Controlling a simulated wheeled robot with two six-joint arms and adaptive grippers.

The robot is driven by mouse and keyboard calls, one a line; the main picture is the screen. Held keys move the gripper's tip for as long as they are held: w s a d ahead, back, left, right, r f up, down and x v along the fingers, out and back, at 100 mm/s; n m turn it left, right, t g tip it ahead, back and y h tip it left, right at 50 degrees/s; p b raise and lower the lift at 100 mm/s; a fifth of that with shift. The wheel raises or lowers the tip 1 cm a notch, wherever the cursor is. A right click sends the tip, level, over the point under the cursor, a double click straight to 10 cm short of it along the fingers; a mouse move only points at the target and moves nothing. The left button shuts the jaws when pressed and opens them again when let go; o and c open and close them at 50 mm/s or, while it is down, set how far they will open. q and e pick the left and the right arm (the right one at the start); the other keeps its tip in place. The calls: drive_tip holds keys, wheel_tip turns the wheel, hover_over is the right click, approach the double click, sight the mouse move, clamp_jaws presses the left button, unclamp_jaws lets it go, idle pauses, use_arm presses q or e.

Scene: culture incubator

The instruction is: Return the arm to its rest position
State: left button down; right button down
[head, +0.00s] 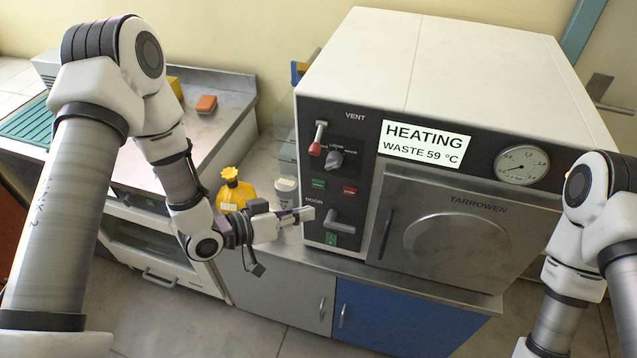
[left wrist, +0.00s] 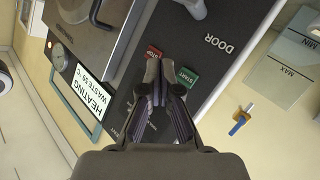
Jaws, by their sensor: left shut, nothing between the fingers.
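My left gripper (head: 300,215) is shut and empty in the head view, in front of the lower left of the machine's control panel, near the grey door lever (head: 340,222). In the left wrist view its closed fingers (left wrist: 163,75) overlap the dark panel between the red STOP button (left wrist: 154,53) and the green START button (left wrist: 187,77). I cannot tell whether they touch the panel.
Grey and blue cabinets (head: 390,318) are below.

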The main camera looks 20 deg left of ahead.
use_arm(q)
drive_tip(key=s+a+f+n+g+y+b, duration=0.1)
drive_tip(key=s+f+g+y, duration=0.15)
drive_tip(key=s+f, duration=0.5)
drive_tip(key=s+f+n+g+y+b, duration=0.1)
drive_tip(key=s+f+g+y+b, duration=0.3)
drive_tip(key=f, duration=0.7)
drive_tip(key=s+a+f+n+g+y+p, duration=0.1)
drive_tip(key=s+a+f+g+y, duration=0.1)
drive_tip(key=s+a, duration=0.2)
drive_tip(key=s+a+f+n+g+y+p, duration=0.1)
drive_tip(key=s+a, duration=0.3)
drive_tip(key=s, duration=0.5)
drive_tip(key=shift+s+f+g+y, duration=0.25)
drive_tip(key=shift+f+g+y, duration=0.2)
drive_tip(key=shift+f, duration=0.05)
